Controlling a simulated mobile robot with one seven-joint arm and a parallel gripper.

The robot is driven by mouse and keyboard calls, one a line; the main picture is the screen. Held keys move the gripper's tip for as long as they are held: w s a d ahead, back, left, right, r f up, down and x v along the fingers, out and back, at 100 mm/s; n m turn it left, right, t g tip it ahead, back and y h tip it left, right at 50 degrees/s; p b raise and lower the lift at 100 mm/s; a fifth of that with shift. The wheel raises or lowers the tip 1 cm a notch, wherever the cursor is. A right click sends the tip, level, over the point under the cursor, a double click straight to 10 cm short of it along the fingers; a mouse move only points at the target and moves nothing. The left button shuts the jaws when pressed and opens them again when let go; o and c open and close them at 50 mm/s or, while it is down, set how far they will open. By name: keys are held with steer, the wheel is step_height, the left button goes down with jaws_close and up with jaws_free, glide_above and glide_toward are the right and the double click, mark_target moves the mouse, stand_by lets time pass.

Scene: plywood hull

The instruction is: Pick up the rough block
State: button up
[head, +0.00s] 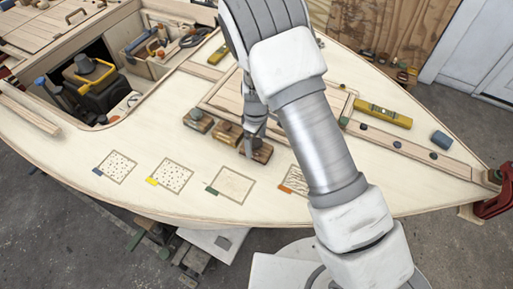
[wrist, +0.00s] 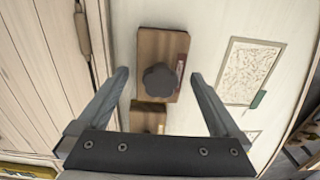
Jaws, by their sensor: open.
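Three wooden blocks with dark knobs sit in a row on the pale deck: a left block (head: 198,120), a middle block (head: 228,133) and a right block (head: 262,153). I cannot tell by sight which is the rough one. My gripper (head: 254,143) points down at the right block and partly hides it. In the wrist view a brown block (wrist: 150,45) with a dark lobed knob (wrist: 160,80) and a small reddish mark lies between the spread fingers of my gripper (wrist: 159,75). The fingers look apart from it. Another block (wrist: 148,118) shows behind it, nearer the palm.
Square patches with coloured tabs lie in front: blue (head: 118,167), yellow (head: 173,178), green (head: 235,187) and orange (head: 296,181). A yellow level (head: 383,115) and a blue-grey block (head: 442,140) lie at right. An open cockpit with tools is at left.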

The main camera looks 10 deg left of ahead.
mark_target(256, 142)
steer(key=shift+f, duration=0.3)
steer(key=c, duration=1.4)
steer(key=shift+r, duration=0.1)
steer(key=shift+r, duration=0.5)
step_height(256, 142, up, 3)
steer(key=shift+s+r, duration=0.15)
steer(key=shift+r, duration=0.05)
steer(key=s+d+r, duration=0.2)
steer(key=s, duration=0.1)
steer(key=s+d+r, duration=0.2)
steer(key=d, duration=0.1)
steer(key=s+d+r+b, duration=0.1)
steer(key=s+d+r, duration=0.1)
steer(key=s, duration=0.1)
steer(key=shift+s+d+r, duration=0.2)
steer(key=shift+s+r, duration=0.05)
steer(key=shift+s, duration=0.1)
